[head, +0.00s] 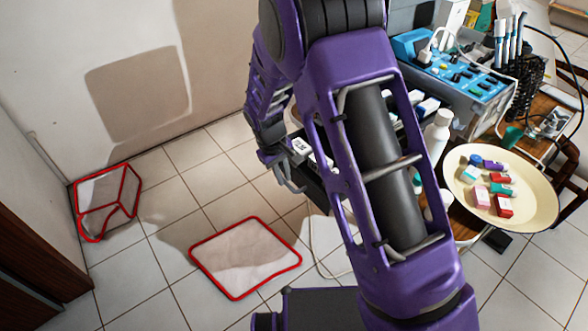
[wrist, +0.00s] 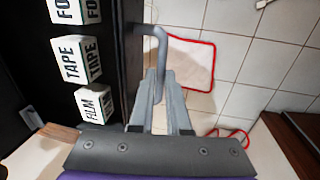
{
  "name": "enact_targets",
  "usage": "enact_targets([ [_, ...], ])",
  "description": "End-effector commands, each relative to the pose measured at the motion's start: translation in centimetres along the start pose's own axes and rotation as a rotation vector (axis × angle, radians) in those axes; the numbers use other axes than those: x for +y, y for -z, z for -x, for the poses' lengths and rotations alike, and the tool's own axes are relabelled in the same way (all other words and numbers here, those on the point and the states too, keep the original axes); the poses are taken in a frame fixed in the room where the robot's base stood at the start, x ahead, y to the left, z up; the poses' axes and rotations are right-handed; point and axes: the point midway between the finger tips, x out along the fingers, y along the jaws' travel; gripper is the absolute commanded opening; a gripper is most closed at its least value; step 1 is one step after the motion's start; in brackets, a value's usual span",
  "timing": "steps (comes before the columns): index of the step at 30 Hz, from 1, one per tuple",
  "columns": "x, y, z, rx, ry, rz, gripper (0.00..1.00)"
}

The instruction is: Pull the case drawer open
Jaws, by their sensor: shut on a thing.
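The case drawer is black, with white boxes inside that show in the wrist view; its front wall (wrist: 132,55) runs along the left of my fingers. The drawer is at least partly open, since its contents show. A grey bar handle (wrist: 152,32) stands out from this front. My gripper (wrist: 161,82) is shut on the handle, which passes between the fingertips. In the head view my gripper (head: 292,184) is at the drawer's left side, and my purple arm hides much of the drawer and case.
White boxes (wrist: 75,58) labelled TAPE and FILM sit in the drawer. Right of my arm stand a blue panel (head: 455,70), a white bottle (head: 437,132) and a cream round tray (head: 535,198) with small boxes. A red-edged mat (head: 245,258) lies on open tiled floor.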

Motion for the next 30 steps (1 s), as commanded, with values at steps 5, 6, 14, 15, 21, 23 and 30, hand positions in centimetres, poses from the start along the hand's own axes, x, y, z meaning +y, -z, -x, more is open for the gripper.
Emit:
enact_targets([
  [5,-0.59,-0.03,0.11,-0.001,0.0,0.0,0.0],
  [6,-0.62,-0.03,0.12,-0.001,0.0,-0.001,0.0],
  [14,-0.6,-0.01,0.12,0.0,0.0,0.0,0.0],
  [15,-0.6,-0.01,0.12,0.0,0.0,0.0,0.2],
  [21,-0.57,0.0,0.12,0.0,0.0,0.0,0.45],
  [23,-0.57,0.0,0.12,0.0,0.0,0.0,0.45],
  [30,-0.55,0.05,0.57,0.002,0.0,0.0,0.45],
])
